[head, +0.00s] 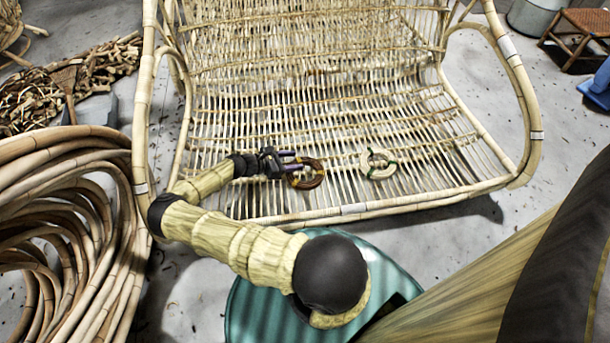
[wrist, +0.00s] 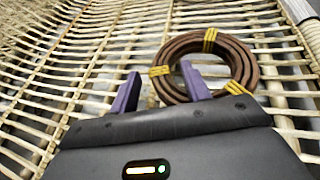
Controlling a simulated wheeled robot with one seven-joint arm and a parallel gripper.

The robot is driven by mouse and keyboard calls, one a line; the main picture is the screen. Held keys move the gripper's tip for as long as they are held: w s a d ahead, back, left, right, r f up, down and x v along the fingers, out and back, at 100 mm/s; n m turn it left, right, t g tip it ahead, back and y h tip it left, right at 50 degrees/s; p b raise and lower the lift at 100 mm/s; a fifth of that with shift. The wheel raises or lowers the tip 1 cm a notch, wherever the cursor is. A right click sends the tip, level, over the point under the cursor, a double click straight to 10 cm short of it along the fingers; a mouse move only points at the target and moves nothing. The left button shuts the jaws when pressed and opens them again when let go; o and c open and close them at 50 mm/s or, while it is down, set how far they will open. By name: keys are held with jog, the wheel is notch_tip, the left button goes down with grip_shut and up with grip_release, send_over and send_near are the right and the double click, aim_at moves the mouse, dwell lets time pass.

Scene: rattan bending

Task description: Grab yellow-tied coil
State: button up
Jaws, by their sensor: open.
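The brown coil with yellow ties (head: 320,175) lies on the woven rattan seat (head: 420,190), left of a pale coil with green ties (head: 366,164). In the wrist view the yellow-tied coil (wrist: 242,62) is just beyond my gripper, toward the right. My gripper (head: 296,162) is open at the coil's left side. In the wrist view its two purple fingers (wrist: 159,72) are apart; the right one overlaps the ring's opening and the left one is outside the ring. The coil's near-left rim shows between them. I cannot tell whether either finger touches it.
Large bundled rattan hoops (head: 60,190) stand at the left, with a pile of cane offcuts (head: 100,65) behind. The seat's curved arm frames (head: 530,130) rise on both sides. A teal round surface (head: 250,300) is below my arm. The seat right of the pale coil is clear.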

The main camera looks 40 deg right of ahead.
jog(key=shift+s+d+f, duration=0.2)
jog(key=shift+d+f, duration=0.1)
jog(key=shift+d, duration=0.35)
jog(key=c, duration=0.9)
